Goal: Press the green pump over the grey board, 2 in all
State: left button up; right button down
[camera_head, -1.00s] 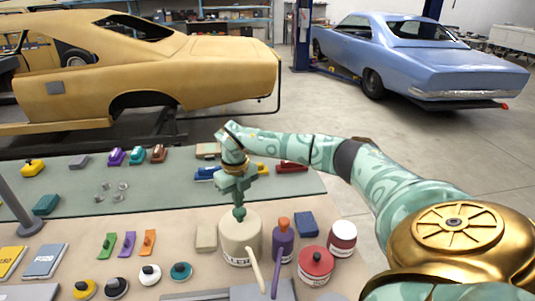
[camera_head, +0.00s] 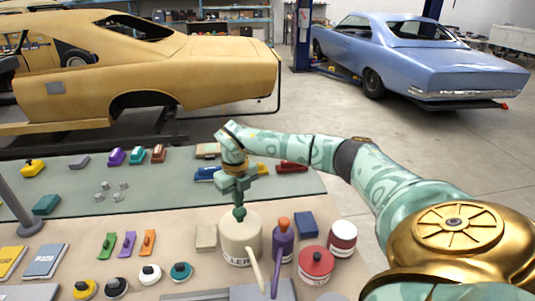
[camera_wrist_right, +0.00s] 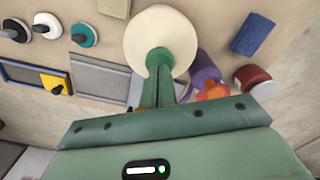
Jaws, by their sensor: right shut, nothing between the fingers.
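The pump is a cream tub (camera_head: 241,240) with a dark green knob (camera_head: 239,214) on top and a cream spout (camera_head: 255,268) leaning toward the front. A grey board (camera_head: 289,288) lies below the spout, cut off by the lower edge. My right gripper (camera_head: 239,203) points down, shut and empty, its tips at the knob; I cannot tell whether they press it. My left gripper is not in view.
A purple bottle (camera_head: 283,243) with an orange knob stands close right of the tub, beside a red-lidded can (camera_head: 316,265) and a blue block (camera_head: 306,224). A beige block (camera_head: 206,238) is close on the left. Several knobbed discs, including a teal one (camera_head: 181,271), stand further left.

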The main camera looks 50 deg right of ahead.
aim_at(240, 210)
jog(key=shift+f, duration=0.1)
jog(key=shift+s+f+b, duration=0.1)
jog(key=shift+f+b, duration=0.55)
jog(key=shift+f, duration=0.9)
jog(key=shift+r, duration=0.1)
notch_tip(240, 210, up, 3)
jog(key=p, duration=0.3)
jog(key=shift+r+p, duration=0.1)
jog(key=shift+p, duration=0.25)
jog(key=shift+f, duration=0.2)
